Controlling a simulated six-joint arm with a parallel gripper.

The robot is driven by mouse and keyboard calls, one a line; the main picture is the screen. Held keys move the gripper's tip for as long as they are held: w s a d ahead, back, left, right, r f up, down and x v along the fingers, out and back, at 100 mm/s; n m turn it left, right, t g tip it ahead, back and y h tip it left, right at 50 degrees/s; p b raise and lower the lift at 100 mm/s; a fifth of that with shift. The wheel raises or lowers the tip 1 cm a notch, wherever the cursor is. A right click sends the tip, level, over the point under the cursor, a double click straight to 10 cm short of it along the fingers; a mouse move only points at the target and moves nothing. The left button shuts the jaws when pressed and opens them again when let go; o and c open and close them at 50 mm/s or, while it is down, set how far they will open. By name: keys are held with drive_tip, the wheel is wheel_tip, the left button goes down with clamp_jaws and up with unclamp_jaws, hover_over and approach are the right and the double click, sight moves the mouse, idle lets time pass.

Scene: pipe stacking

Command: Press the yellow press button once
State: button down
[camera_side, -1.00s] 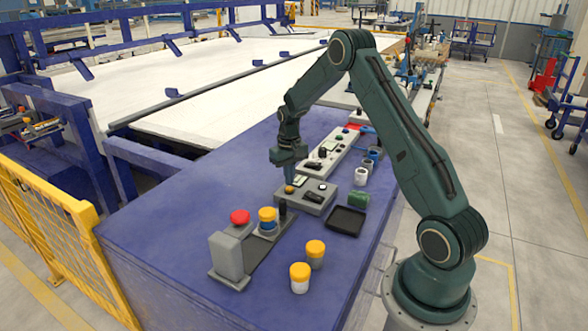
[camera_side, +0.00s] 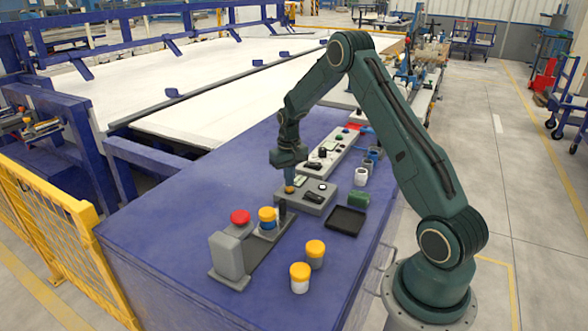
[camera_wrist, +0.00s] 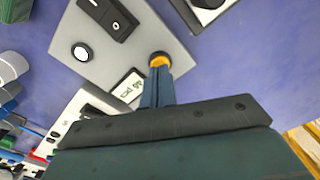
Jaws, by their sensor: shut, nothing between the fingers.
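The yellow press button (camera_side: 289,190) sits at the near left corner of a grey control box (camera_side: 317,205) on the blue table. My gripper (camera_side: 290,184) is shut and empty, pointing straight down with its fingertips at the button. In the wrist view the closed fingers (camera_wrist: 160,72) cover part of the yellow button (camera_wrist: 159,59), and its yellow rim shows just past the tips. The tips look in contact with it; how far the button is pressed down cannot be told. A small display (camera_wrist: 128,86) and a white round button (camera_wrist: 82,52) are on the same box.
A red button (camera_side: 240,217) on a grey stand and a yellow-capped pipe piece (camera_side: 267,215) are nearer left. Two yellow-capped pieces (camera_side: 300,272) stand in front. A black tray (camera_side: 346,220) and a green part (camera_side: 358,198) lie right of the box. A longer control panel (camera_side: 328,157) is behind.

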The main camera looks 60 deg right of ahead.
drive_tip(key=shift+f, duration=0.75)
idle(0.9)
drive_tip(key=shift+r, duration=3.55)
drive_tip(key=shift+a+r, duration=0.15)
drive_tip(key=shift+r, duration=0.1)
drive_tip(key=s+a+r+n+t, duration=0.1)
drive_tip(key=s+a+r+n, duration=0.1)
drive_tip(key=s+a+r, duration=0.5)
drive_tip(key=s+a+r+n+t, duration=0.1)
drive_tip(key=s+a+r+t, duration=0.1)
drive_tip(key=a+r, duration=0.85)
drive_tip(key=s+a+r+n+t, duration=0.1)
drive_tip(key=s+a, duration=0.3)
drive_tip(key=s, duration=0.5)
drive_tip(key=s+a+r+n+t, duration=0.1)
drive_tip(key=s+a+n, duration=0.1)
drive_tip(key=s+a, duration=0.3)
drive_tip(key=s, duration=0.3)
drive_tip(key=shift+s+r+t, duration=0.25)
drive_tip(key=shift+s+t, duration=0.05)
drive_tip(key=shift+s, duration=0.05)
